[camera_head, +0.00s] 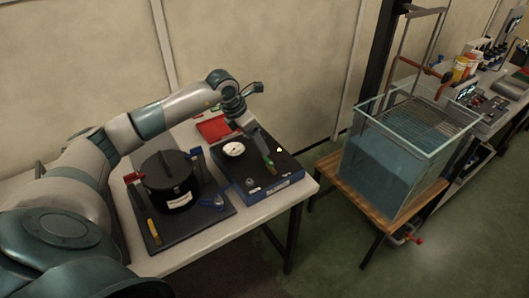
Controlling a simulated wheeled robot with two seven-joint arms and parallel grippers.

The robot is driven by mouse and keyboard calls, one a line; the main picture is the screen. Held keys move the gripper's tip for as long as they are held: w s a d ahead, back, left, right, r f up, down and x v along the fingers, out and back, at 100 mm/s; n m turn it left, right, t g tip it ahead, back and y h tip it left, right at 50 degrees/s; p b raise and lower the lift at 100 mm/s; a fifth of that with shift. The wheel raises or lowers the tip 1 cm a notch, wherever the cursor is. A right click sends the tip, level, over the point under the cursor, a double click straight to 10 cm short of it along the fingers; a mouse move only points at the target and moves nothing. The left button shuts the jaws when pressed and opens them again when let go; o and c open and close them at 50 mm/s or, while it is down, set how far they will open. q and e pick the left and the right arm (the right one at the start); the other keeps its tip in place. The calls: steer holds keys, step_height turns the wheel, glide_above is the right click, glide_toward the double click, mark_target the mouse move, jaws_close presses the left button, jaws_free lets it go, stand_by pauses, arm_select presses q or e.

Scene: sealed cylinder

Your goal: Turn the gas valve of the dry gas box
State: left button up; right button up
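The dry gas box is a low box with a black top and blue sides (284,187), at the right end of the white table. A round white dial gauge (233,149) sits on the back left of its top. My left gripper (269,161) reaches down from above to the right half of the box top. A small green and brownish part, possibly the gas valve, shows at its fingertips. The fingers are too small to tell whether they are open or shut, or whether they touch that part. My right gripper is not in view.
A black lidded cylinder (168,178) stands on a dark base left of the box, with red, yellow and blue clamps around it. A red tray (213,127) lies behind. A glass water tank (402,150) stands on a wooden stand at right, across a floor gap.

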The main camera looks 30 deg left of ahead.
mark_target(267, 159)
arm_select(q)
steer(key=p+x, duration=0.2)
steer(key=x, duration=0.6)
steer(key=shift+w+f+p, duration=0.1)
steer(key=shift+w+p, duration=0.05)
steer(key=shift+p, duration=0.2)
steer(key=shift+w+d+f, duration=0.1)
steer(key=shift+w+f, duration=0.15)
steer(key=shift+f, duration=0.45)
steer(key=c, duration=1)
